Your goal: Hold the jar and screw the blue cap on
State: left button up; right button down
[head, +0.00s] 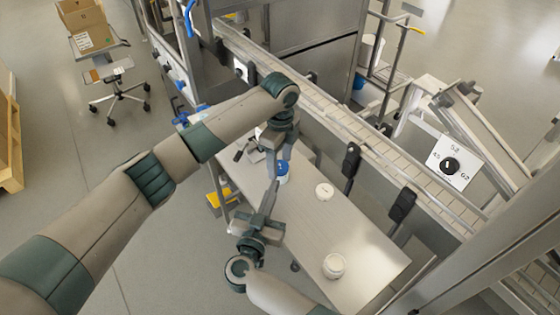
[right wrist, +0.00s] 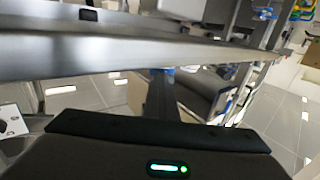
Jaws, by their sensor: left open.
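I cannot tell whether the cap is screwed down. My left gripper (head: 279,150) points down just above the cap, open; its fingertips are partly hidden.
The steel table (head: 300,225) also carries a white jar (head: 324,191) in the middle and another white jar (head: 334,266) nearer. A conveyor (head: 350,125) runs along its far side, with black brackets (head: 402,204) between. A yellow bin (head: 214,200) sits at the table's left.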

dwell(0.3)
pick_arm(q)
jog(key=n, duration=0.3)
jog(key=shift+s+d+n, duration=0.15)
jog(key=shift+d+n, duration=0.05)
jog(key=shift+n, duration=0.1)
jog(key=shift+a+n, duration=0.1)
jog(key=shift+n, duration=1)
jog(key=c, duration=1.3)
jog(key=m, duration=0.4)
jog(key=shift+a, duration=0.1)
jog(key=shift+m, duration=0.9)
